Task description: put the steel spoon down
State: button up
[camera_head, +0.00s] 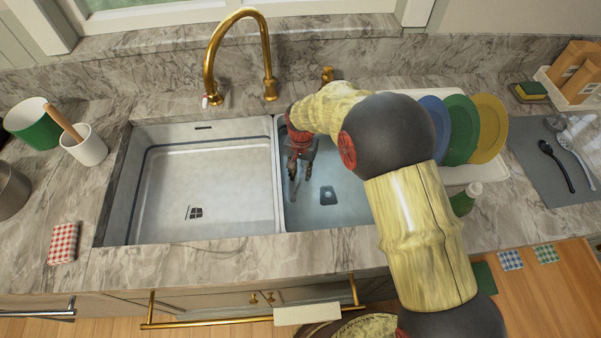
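A pale, silvery spoon (572,152) lies on a grey mat (530,178) on the counter at the far right. A black spoon (557,164) lies beside it on the same mat. My gripper (300,172) points down into the right sink basin (345,205), far to the left of the mat. Its fingers are small and dark in this view, and whether they are apart or closed is not clear. I see no spoon between them.
The left basin (205,185) is empty. A gold faucet (238,15) stands behind the sink. Colored plates (488,128) stand in a white rack right of my arm. A green bottle (465,200) stands near the front edge. A white crock (88,150) stands left.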

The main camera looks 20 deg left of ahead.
aim_at(302, 175)
notch_tip(302, 175, up, 12)
jog(key=p, duration=0.3)
jog(key=shift+w+f, duration=0.1)
jog(key=s+d+r+t+y, duration=0.1)
jog(key=s+d+r+t, duration=0.2)
jog(key=d+r, duration=1.95)
jog(key=s+d+r+m+t+h, duration=0.1)
jog(key=s+d+r+t, duration=0.1)
jog(key=s+d, duration=1.5)
jog(key=shift+d+r+t, duration=0.4)
jog(key=shift+d+r, duration=0.2)
jog(key=shift+d, duration=0.3)
